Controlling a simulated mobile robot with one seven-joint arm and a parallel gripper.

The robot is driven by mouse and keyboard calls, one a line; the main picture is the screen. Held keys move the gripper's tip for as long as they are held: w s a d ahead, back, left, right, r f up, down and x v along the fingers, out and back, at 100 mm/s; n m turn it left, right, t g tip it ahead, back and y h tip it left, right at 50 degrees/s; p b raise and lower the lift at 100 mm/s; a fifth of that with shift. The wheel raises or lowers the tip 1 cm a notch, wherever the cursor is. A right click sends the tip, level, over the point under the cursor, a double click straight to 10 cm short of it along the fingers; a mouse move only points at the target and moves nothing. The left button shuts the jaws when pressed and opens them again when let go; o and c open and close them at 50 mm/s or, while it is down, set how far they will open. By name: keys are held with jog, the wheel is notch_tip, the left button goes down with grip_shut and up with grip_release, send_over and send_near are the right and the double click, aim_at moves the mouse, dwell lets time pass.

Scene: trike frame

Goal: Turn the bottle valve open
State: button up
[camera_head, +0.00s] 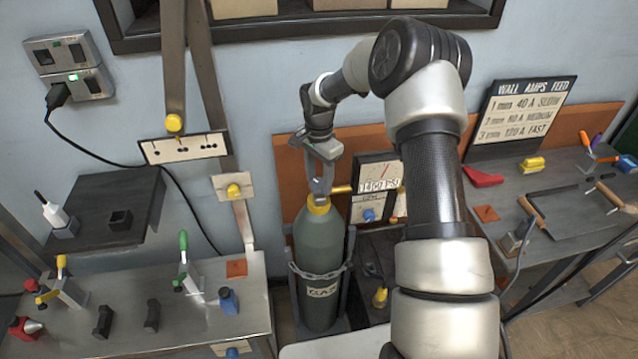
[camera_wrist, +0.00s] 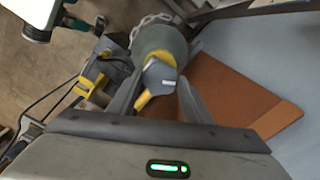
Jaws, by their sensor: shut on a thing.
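The grey-green gas bottle (camera_head: 318,262) stands upright in the middle of the head view, with a yellow collar and a chain around it. My gripper (camera_head: 320,186) points down over its top and is shut on the bottle valve. In the wrist view, the valve (camera_wrist: 160,76) shows as a grey block with a white mark and yellow parts. It sits between the two fingers of my gripper (camera_wrist: 160,92). The bottle's shoulder (camera_wrist: 160,42) lies beyond it. In the head view the fingers hide most of the valve.
A gauge panel (camera_head: 378,180) with a yellow pipe stands just right of the valve. A metal bench (camera_head: 215,325) with clamps is at left, and a grey worktop (camera_head: 560,215) with tools at right. An orange board (camera_head: 290,170) stands behind the bottle.

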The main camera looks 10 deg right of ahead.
jog(key=n+b, duration=0.1)
jog(key=n, duration=0.2)
jog(key=shift+n, duration=0.4)
jog(key=n, duration=0.3)
jog(key=shift+n, duration=0.3)
jog(key=n, duration=0.3)
jog(key=shift+n+b, duration=0.4)
jog(key=n, duration=1.1)
jog(key=shift+n, duration=0.3)
jog(key=n, duration=0.3)
jog(key=shift+n+p, duration=0.3)
jog(key=shift+p, duration=0.05)
jog(key=shift+n, duration=1.9)
